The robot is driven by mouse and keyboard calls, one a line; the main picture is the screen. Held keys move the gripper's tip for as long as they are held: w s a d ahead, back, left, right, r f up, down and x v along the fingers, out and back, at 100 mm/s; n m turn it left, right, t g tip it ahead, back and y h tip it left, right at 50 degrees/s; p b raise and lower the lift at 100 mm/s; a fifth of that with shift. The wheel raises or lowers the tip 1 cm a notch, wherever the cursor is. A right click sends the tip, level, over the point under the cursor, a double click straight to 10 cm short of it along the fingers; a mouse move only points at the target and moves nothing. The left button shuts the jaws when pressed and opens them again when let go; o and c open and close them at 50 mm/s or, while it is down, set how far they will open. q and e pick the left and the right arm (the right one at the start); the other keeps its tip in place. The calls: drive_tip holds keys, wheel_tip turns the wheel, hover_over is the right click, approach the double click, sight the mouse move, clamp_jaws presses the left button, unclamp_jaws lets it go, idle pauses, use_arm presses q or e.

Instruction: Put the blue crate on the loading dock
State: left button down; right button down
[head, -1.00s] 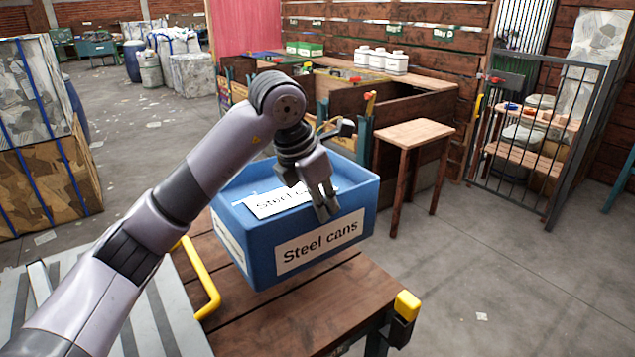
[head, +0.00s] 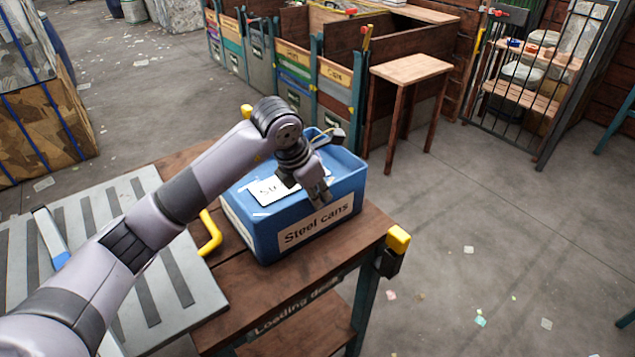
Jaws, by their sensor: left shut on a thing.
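The blue crate (head: 240,228), with white "Steel cans" labels, is upright over the wooden loading dock (head: 364,246), whose front edge reads "Loading dock". Its base looks to be at the dock's top; I cannot tell for sure whether it rests fully on it. My left gripper (head: 322,200) points down and is shut on the crate's near rim, above the front label. The fingers and arm hide part of the rim and inside. My right gripper is not in view.
A yellow corner post (head: 398,239) stands at the dock's right corner and a yellow rail (head: 209,233) beside the crate's left. A striped grey surface (head: 140,270) lies left. A wooden stool (head: 412,70) and labelled bins (head: 295,75) stand behind.

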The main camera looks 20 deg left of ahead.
use_arm(q)
drive_tip(key=c, duration=2.1)
unclamp_jaws()
drive_tip(key=o, duration=0.3)
drive_tip(key=shift+s, duration=0.1)
drive_tip(key=shift+o, duration=0.2)
drive_tip(key=b+v, duration=0.2)
drive_tip(key=v, duration=1)
drive_tip(key=shift+b, duration=0.4)
